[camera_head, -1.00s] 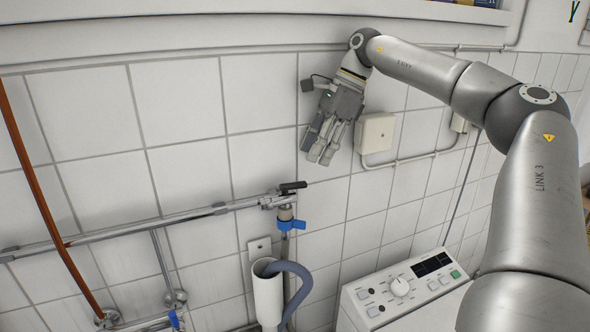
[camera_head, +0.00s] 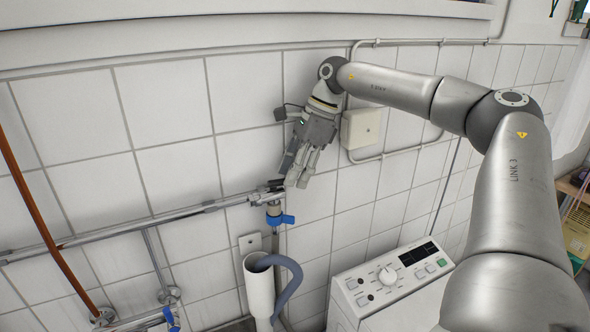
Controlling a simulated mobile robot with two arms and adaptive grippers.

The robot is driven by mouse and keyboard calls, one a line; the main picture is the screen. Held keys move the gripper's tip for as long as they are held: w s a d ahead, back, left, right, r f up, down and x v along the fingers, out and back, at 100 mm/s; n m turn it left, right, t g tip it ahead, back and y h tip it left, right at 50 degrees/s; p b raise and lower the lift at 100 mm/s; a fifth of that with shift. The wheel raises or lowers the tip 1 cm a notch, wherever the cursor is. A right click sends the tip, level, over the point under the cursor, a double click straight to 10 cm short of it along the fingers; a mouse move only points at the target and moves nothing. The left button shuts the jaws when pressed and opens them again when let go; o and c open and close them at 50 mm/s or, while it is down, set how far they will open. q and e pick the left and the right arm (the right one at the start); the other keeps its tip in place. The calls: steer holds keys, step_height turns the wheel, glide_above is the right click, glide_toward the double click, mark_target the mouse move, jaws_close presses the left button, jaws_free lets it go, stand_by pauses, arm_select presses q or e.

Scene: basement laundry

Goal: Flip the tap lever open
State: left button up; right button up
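The tap (camera_head: 272,200) sits at the right end of a horizontal metal pipe on the tiled wall. A dark lever (camera_head: 270,187) lies across its top, and its right end is partly hidden by my gripper. A blue winged part (camera_head: 281,219) is just below the tap body. My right gripper (camera_head: 297,183) points down, its fingertips at the right end of the dark lever. I cannot tell whether they touch it or are in front of it. The fingers look close together, but their opening is unclear. My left gripper is not in view.
A white wall box (camera_head: 361,128) with conduit is right of my gripper. Below the tap, a grey hose (camera_head: 293,278) hooks into a white standpipe (camera_head: 259,287). A washing machine panel (camera_head: 391,278) is at lower right. A copper pipe (camera_head: 40,215) runs down the left.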

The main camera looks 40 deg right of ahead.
steer(key=shift+w, duration=0.1)
jaws_close()
steer(key=shift+w+d+n, duration=0.1)
steer(key=shift+w+n, duration=0.1)
steer(key=shift+n, duration=0.3)
steer(key=shift+o, duration=0.4)
jaws_free()
steer(key=v, duration=0.7)
steer(key=shift+d+r, duration=0.15)
steer(key=shift+r, duration=0.05)
